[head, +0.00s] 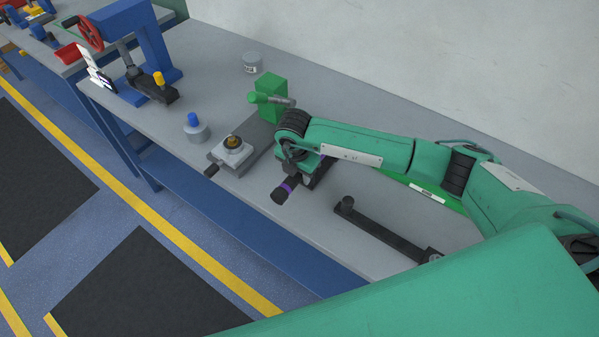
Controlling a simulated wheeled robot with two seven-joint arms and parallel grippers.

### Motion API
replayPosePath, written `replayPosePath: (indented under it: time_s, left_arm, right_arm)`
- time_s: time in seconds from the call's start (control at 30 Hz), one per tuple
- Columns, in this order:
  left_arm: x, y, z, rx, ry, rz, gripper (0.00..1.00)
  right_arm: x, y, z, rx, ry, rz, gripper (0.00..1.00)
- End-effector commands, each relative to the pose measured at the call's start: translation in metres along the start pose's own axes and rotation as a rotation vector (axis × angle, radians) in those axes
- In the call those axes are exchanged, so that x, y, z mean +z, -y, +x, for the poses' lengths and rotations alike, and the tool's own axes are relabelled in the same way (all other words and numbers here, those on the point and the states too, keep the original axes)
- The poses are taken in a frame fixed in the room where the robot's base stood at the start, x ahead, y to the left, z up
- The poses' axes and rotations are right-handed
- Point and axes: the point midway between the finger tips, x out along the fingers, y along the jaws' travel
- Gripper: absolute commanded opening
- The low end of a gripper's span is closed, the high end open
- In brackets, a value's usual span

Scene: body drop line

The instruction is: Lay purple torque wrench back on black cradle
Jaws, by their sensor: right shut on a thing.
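The purple torque wrench (288,188) shows its dark grip end and a purple band, pointing toward the bench's front edge. I cannot tell whether the wrench touches the bench. The cradle bar looks empty. My left gripper is not in view.
On the grey bench (215,60) left of my gripper stand a small grey fixture (232,155), a blue-knobbed weight (195,130), a green block (271,98) and a grey tin (251,63). A blue press (150,45) stands further left. A green flat item (440,196) lies behind the cradle.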

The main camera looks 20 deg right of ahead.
Motion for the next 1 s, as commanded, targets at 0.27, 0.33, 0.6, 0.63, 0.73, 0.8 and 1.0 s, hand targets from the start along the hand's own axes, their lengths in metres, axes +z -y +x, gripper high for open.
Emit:
replayPosePath:
  time_s: [0.27,0.33,0.6,0.63,0.73,0.8,1.0]
  left_arm:
    - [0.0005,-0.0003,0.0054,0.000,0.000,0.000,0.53]
    - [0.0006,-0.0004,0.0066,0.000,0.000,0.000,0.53]
    - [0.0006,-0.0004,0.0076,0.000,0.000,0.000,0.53]
    - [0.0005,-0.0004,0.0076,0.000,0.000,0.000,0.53]
    - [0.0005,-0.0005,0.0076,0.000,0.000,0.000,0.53]
    - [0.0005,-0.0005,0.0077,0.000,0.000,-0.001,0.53]
    - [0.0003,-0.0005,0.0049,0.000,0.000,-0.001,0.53]
  right_arm:
    - [-0.0005,-0.0005,0.0055,0.002,0.000,0.000,0.00]
    - [-0.0006,-0.0005,0.0069,0.002,0.000,0.000,0.00]
    - [-0.0008,-0.0005,0.0083,0.001,0.000,0.000,0.57]
    - [-0.0009,-0.0004,0.0084,0.001,0.000,0.000,0.57]
    - [-0.0009,-0.0003,0.0086,0.001,0.000,0.000,0.57]
    - [-0.0010,-0.0003,0.0087,0.001,0.000,0.000,0.57]
    - [-0.0007,0.0000,0.0048,0.000,0.000,0.000,0.57]
